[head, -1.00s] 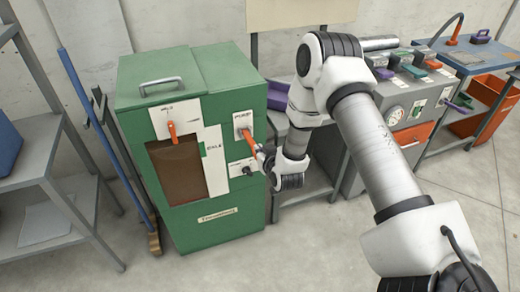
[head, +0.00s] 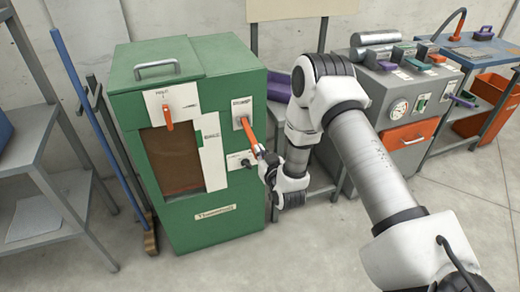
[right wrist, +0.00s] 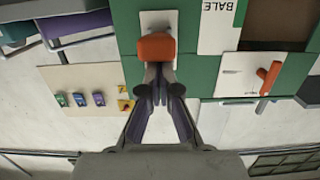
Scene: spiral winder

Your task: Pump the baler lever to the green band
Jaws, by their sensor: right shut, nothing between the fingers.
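The green baler (head: 220,215) stands on the floor left of centre. Its orange pump lever (head: 250,137) comes out of a white plate on the right of the front and slants down. My right gripper (head: 262,157) is shut and empty at the lever's lower end; I cannot tell if it touches. In the right wrist view the lever's orange end (right wrist: 157,46) is just beyond the closed fingertips (right wrist: 158,72). The white BALE strip (head: 211,160) beside the window carries a small green band (head: 199,138). My left gripper is not in view.
A second orange handle (head: 168,118) and a dark knob (head: 246,162) are on the baler front. Grey shelving (head: 40,225) and a blue pole stand at the left. A grey cabinet (head: 405,120) and a blue-topped bench stand at the right. The front floor is clear.

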